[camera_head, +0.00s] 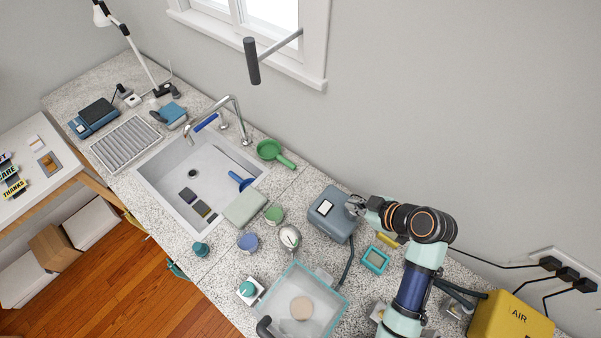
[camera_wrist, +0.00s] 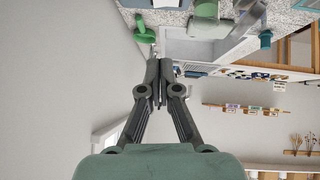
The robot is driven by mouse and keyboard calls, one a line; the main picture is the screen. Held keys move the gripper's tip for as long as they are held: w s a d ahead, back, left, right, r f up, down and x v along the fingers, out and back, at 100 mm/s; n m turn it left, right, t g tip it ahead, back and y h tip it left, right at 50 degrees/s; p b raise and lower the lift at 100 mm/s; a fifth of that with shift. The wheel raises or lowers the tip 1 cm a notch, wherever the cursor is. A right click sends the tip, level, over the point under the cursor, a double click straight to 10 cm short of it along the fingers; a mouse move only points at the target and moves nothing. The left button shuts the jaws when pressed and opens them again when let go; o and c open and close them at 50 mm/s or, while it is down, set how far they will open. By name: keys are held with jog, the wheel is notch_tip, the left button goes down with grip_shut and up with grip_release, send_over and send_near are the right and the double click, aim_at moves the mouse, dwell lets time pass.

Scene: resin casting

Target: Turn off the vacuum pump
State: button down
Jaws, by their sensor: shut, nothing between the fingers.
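The vacuum pump is probably the blue-grey box (camera_head: 335,223) on the counter right of the sink, with a dark hose (camera_head: 345,270) at its front right. A white, dark-edged panel or switch (camera_head: 324,207) shows on its top; its setting is too small to read. My gripper (camera_head: 352,206) is shut and empty at the box's upper right side. I cannot tell whether it touches the box. In the wrist view my gripper (camera_wrist: 160,65) has its fingers together, and I cannot make out the pump there.
A clear, teal-rimmed chamber (camera_head: 325,317) holds a pale disc in front of the pump. A teal square frame (camera_head: 375,260) lies below my arm. A yellow AIR box (camera_head: 510,318) stands right. A metal strainer or ladle (camera_head: 289,237) and green cup (camera_head: 274,214) sit left of the pump.

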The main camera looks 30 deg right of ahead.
send_near(325, 203)
jog(key=w, duration=0.1)
jog(key=w+a, duration=0.1)
jog(key=w, duration=0.1)
jog(key=shift+w+r, duration=0.1)
jog(key=shift+w, duration=0.05)
jog(key=f, duration=0.3)
jog(key=shift+w+d+f, duration=0.1)
jog(key=shift+w+f, duration=0.25)
jog(key=shift+w, duration=0.05)
jog(key=shift+f, duration=0.45)
jog(key=shift+w+b, duration=0.1)
jog(key=shift+b, duration=0.2)
